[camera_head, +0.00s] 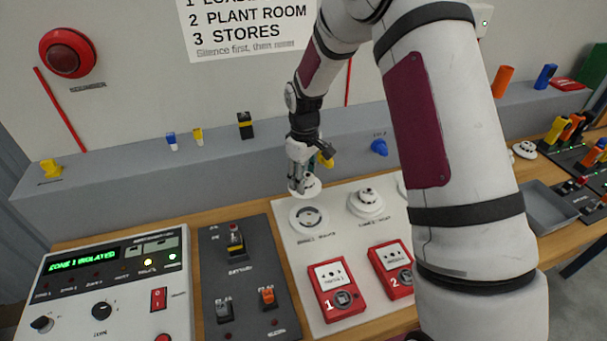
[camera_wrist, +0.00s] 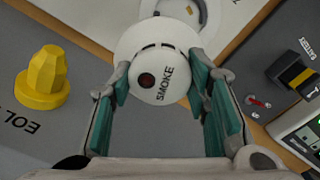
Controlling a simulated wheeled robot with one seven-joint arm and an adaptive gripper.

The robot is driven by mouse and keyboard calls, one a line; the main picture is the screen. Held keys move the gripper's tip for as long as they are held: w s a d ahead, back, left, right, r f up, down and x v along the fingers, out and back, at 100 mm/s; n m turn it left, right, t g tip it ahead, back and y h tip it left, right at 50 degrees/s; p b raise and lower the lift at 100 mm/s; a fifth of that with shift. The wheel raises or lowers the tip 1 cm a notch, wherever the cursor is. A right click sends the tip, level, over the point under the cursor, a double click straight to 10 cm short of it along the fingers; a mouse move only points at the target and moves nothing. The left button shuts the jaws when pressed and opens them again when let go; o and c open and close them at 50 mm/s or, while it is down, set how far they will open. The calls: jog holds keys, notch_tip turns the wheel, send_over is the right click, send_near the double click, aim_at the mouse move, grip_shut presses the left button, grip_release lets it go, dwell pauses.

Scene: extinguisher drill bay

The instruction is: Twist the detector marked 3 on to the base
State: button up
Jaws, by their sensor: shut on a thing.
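My gripper (camera_head: 302,168) is shut on a white round detector (camera_head: 306,187). In the wrist view the detector (camera_wrist: 158,74) sits between the teal finger pads of my gripper (camera_wrist: 160,88). An empty round base (camera_head: 309,217) with a dark ring inside is on the white board (camera_head: 290,250), just in front of and below the held detector. Part of this base (camera_wrist: 207,12) shows at the top of the wrist view, partly covered by the detector. The detector appears apart from the base, though the gap is hard to judge.
Another detector (camera_head: 367,201) is on the board to the right. Red call points (camera_head: 336,288) marked 1 and 2 are in front. A yellow knob (camera_wrist: 43,80) is near my gripper. The control panel (camera_head: 105,285) reads ZONE 1 ISOLATED. My arm hides part of the board.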

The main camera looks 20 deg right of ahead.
aim_at(309, 197)
jog(key=n, duration=0.1)
jog(key=s+n, duration=0.1)
jog(key=n, duration=0.3)
jog(key=shift+s+p, duration=0.35)
jog(key=shift+s, duration=0.05)
jog(key=n, duration=0.1)
jog(key=s+n, duration=0.1)
jog(key=n, duration=0.3)
jog(key=s+n+p, duration=0.1)
jog(key=n, duration=0.1)
jog(key=shift+s+f, duration=0.1)
jog(key=shift+s, duration=0.05)
jog(key=shift+s+a+f+n+b, duration=0.15)
jog(key=shift+f+n, duration=0.25)
jog(key=shift+f, duration=0.5)
jog(key=shift+d+f+n+b, duration=0.15)
jog(key=shift+f+n, duration=0.25)
jog(key=shift+f, duration=0.55)
jog(key=shift+s+a+f+n+b, duration=0.15)
jog(key=shift+f+n, duration=0.25)
jog(key=shift+f, duration=0.5)
jog(key=shift+f, duration=0.8)
jog(key=shift+m, duration=1)
